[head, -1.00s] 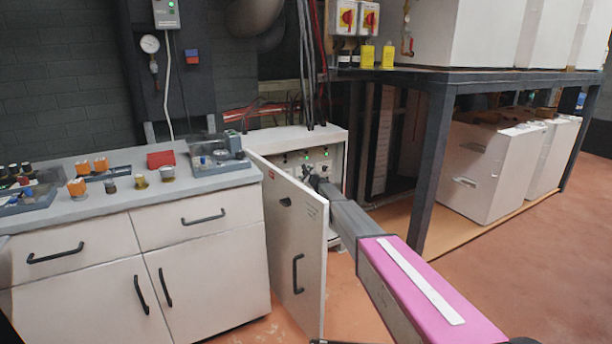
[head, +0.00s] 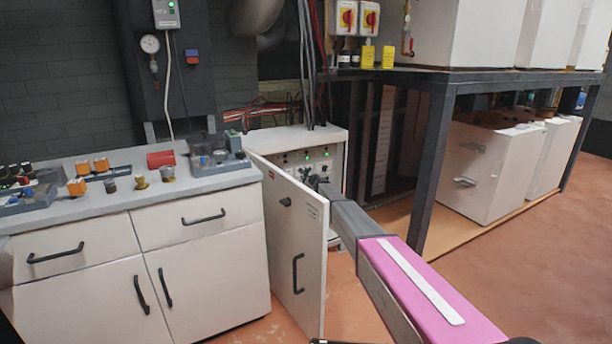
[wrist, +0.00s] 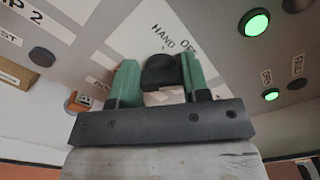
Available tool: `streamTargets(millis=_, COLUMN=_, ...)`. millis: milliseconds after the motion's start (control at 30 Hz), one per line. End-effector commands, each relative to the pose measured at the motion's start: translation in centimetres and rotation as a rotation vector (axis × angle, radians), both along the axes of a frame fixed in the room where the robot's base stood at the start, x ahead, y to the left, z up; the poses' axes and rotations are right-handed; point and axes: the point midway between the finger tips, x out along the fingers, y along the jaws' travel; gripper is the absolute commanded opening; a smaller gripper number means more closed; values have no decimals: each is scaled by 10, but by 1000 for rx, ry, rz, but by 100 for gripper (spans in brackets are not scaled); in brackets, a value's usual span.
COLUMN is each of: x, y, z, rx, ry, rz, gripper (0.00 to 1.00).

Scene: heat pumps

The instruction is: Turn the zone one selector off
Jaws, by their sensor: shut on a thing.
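A black selector knob (wrist: 160,72) sits on the grey control panel (wrist: 225,60) in the wrist view. The words HAND and OFF are printed beside it. My gripper (wrist: 158,84) has green fingers on either side of the knob and is shut on it. The fingers hide part of the knob, and I cannot read a zone name or tell exactly where it points. In the head view my gripper (head: 317,181) reaches into the open white cabinet (head: 262,137), where my arm hides part of the panel.
The cabinet door (head: 290,240) stands open just left of my arm. Green lamps (wrist: 254,22) are lit right of the knob. A bench with drawers (head: 90,245) is at the left. A dark steel frame (head: 432,165) stands at the right, with open floor before it.

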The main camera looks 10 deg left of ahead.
Motion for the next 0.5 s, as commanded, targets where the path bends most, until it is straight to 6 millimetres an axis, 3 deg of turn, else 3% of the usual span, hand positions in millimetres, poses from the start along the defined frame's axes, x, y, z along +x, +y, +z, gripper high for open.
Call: streamTargets(millis=500, x=-1, y=0, z=-3, rx=-329, ry=-222, rz=0, gripper=19)
